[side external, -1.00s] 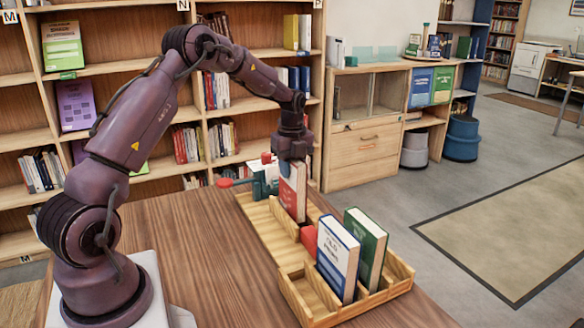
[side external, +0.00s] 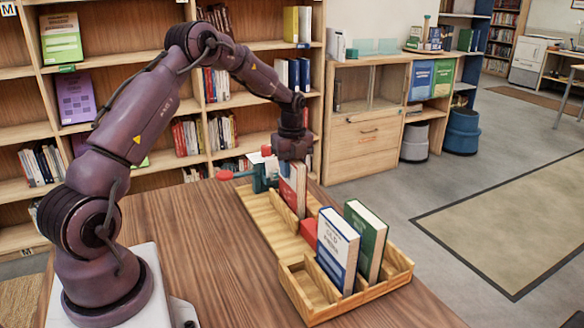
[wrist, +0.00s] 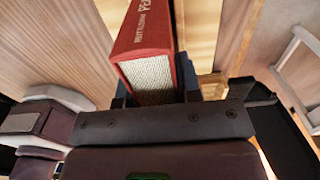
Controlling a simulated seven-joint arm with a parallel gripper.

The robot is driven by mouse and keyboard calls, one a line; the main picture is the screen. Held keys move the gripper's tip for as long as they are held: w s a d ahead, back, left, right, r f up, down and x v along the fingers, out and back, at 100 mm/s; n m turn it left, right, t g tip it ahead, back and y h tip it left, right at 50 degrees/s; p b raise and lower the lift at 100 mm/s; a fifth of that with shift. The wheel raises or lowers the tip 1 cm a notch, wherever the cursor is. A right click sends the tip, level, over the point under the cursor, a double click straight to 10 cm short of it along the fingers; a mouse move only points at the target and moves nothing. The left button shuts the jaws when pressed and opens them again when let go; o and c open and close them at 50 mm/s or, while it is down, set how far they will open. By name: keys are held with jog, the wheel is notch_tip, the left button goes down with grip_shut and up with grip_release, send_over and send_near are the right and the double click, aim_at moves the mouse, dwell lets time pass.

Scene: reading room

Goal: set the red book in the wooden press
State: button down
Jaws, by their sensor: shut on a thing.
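The red book (side external: 293,188) stands upright in the shut jaws of my gripper (side external: 292,158), at the back end of the long wooden press (side external: 270,229). Its lower edge is at or just above the wooden base; I cannot tell if it touches. In the wrist view the red book (wrist: 146,30) shows its spine and white page edge, with the fingers gripping it. A teal clamp (side external: 262,177) with a red knob is beside the book on the left, partly hidden by my gripper.
A blue book (side external: 337,250) and a green book (side external: 367,238) stand upright in the slotted front section (side external: 309,292). The table (side external: 190,240) is clear to the left of the wooden unit. Shelves (side external: 135,68) stand behind.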

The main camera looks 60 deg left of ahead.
dwell(0.3)
jog(key=c, duration=0.7)
grip_release()
jog(key=shift+c, duration=0.2)
jog(key=shift+r, duration=0.15)
notch_tip(320, 180, up, 13)
